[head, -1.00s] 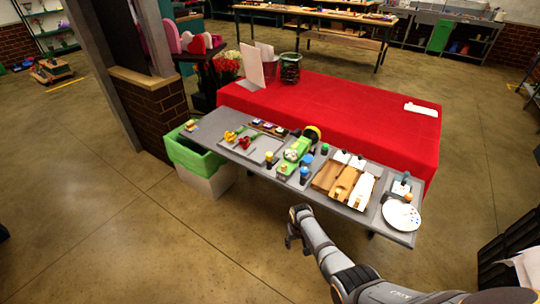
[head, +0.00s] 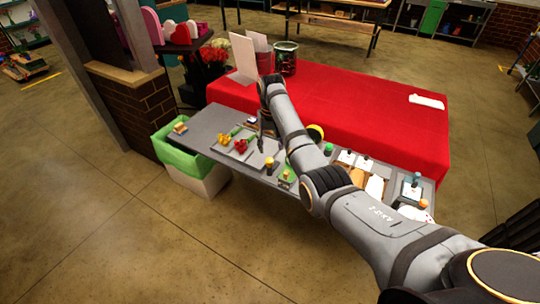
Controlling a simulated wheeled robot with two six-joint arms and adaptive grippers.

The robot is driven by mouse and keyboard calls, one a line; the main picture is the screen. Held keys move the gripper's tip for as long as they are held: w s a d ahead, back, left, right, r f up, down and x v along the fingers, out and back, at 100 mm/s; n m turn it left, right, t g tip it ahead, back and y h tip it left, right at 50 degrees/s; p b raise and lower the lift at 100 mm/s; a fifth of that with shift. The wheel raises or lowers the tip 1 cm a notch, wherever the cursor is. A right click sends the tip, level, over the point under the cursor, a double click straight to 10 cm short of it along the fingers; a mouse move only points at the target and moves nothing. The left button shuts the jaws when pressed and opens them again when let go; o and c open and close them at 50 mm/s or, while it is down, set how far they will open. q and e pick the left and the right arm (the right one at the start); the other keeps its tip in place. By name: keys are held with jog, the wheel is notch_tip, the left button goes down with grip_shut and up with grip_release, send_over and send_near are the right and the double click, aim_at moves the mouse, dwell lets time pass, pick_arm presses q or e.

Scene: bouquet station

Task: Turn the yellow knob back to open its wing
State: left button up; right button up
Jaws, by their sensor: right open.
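The yellow knob (head: 269,162) is a small yellow cap on a dark post, near the front edge of the grey table (head: 208,124), in the head view. My right gripper (head: 265,146) hangs fingers-down just behind and above the knob, apart from it as far as I can tell. It is open and nothing shows in it. The wing that belongs to the knob cannot be made out. My right forearm hides much of the middle of the table, including most of the green-topped fixture there. My left gripper is not in view.
Red and yellow flowers (head: 240,146) lie on a tray left of the gripper. A green-capped post (head: 329,149) stands right of my forearm. A green-lined bin (head: 179,156) stands at the table's left end. A red-covered table (head: 370,115) is behind.

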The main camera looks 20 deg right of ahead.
aim_at(270, 160)
jog(key=f, duration=0.2)
jog(key=w+f, duration=0.1)
jog(key=f, duration=0.1)
jog(key=shift+f, duration=0.35)
jog(key=f, duration=0.1)
jog(key=w+f, duration=0.1)
jog(key=f, duration=0.1)
jog(key=shift+f, duration=0.3)
jog(key=shift+s, duration=0.15)
jog(key=shift+c, duration=3)
jog(key=c, duration=0.5)
jog(key=shift+p, duration=0.3)
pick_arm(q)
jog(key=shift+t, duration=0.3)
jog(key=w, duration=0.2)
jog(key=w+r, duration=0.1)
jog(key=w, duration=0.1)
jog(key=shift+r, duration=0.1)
